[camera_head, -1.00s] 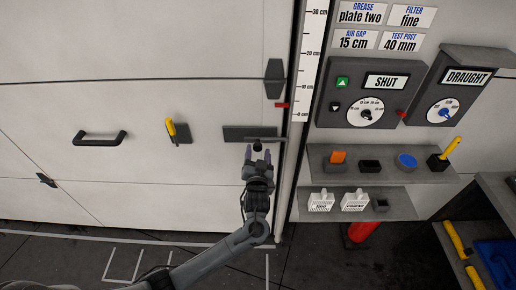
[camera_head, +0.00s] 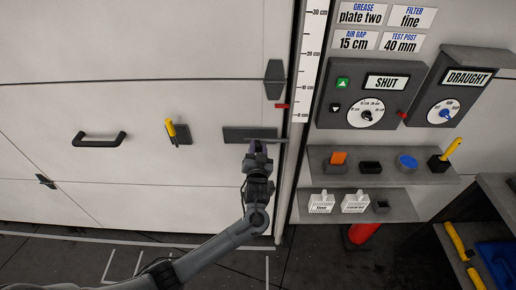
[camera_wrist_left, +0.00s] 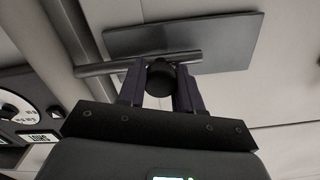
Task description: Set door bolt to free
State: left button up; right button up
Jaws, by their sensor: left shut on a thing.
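The door bolt's dark plate (camera_head: 237,134) is fixed on the white door near its right edge. Its grey rod (camera_head: 268,140) runs across the plate towards the door frame. My left gripper (camera_head: 258,150) is at the rod from below. In the left wrist view, the plate (camera_wrist_left: 222,38) and rod (camera_wrist_left: 110,67) show above the fingers. My left gripper (camera_wrist_left: 160,88) is shut on the round black bolt knob (camera_wrist_left: 160,76), one finger on each side. My right gripper is in neither view.
A yellow-handled lever (camera_head: 171,131) and a black pull handle (camera_head: 99,139) are on the door, left of the bolt. A panel reading SHUT (camera_head: 370,95) and shelves with small items (camera_head: 320,172) are on the wall at right. A vertical scale (camera_head: 311,60) stands beside the door.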

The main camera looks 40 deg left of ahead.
aim_at(243, 140)
pick_arm(q)
jog(key=shift+r, duration=0.1)
grip_shut()
jog(key=shift+s+a+r+p, duration=0.2)
jog(key=shift+a+p, duration=0.05)
jog(key=shift+p, duration=0.15)
jog(key=s+a+p, duration=0.2)
jog(key=a, duration=0.1)
jog(key=shift+s+a+p, duration=0.3)
jog(key=shift+s+p, duration=0.05)
jog(key=shift+p, duration=0.05)
jog(key=o, duration=0.6)
grip_release()
jog(key=o, duration=0.4)
jog(key=shift+s+a, duration=0.2)
jog(key=shift+c, duration=0.2)
jog(key=shift+w+d+f, duration=0.1)
